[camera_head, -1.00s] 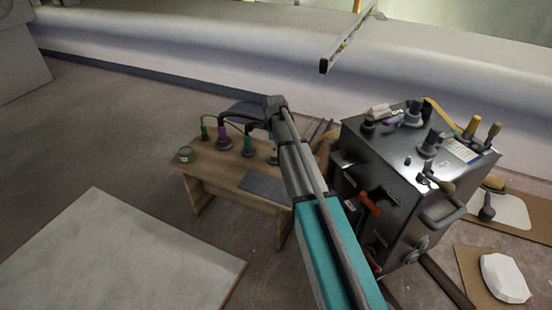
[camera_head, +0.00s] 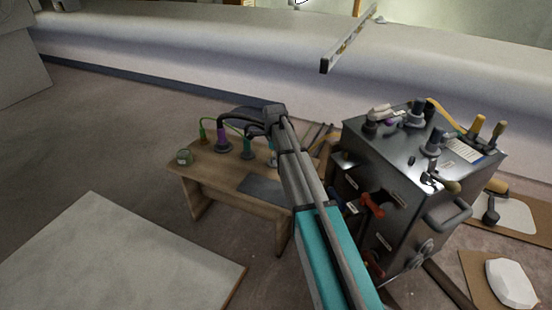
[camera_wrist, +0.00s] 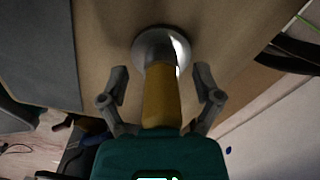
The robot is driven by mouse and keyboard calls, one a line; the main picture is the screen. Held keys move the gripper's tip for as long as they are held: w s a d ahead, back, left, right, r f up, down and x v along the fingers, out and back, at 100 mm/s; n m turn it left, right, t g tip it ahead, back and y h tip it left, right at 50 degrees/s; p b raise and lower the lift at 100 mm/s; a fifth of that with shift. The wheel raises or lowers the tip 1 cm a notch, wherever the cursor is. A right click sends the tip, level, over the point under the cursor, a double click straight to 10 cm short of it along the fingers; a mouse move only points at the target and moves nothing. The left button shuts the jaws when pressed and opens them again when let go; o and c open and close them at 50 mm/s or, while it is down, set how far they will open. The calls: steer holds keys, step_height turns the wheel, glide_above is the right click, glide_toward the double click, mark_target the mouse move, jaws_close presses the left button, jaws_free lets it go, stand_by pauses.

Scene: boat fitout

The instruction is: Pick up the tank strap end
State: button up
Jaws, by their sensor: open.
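A yellow upright piece (camera_wrist: 160,98) on a round, shiny grey base (camera_wrist: 153,45) stands on the wooden bench in the wrist view. It looks like the strap end, but I see no strap on it and cannot be sure. My gripper (camera_wrist: 160,76) is open, with one finger on each side of the yellow piece and gaps showing at both sides. In the head view my arm hides most of this spot. A yellow strap (camera_head: 440,110) also lies on top of the dark metal tank (camera_head: 390,152).
The tank stands close at right, and a level (camera_head: 347,43) lies beyond.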

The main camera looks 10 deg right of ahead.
jaws_close()
stand_by(0.3)
steer(key=shift+r, duration=0.1)
step_height(320, 180, up, 2)
steer(key=p, duration=0.2)
steer(key=shift+r+p, duration=0.25)
steer(key=shift+p, duration=0.15)
steer(key=s+r+p, duration=1)
steer(key=s, duration=0.4)
steer(key=shift+a+r, duration=0.15)
steer(key=shift+a, duration=0.25)
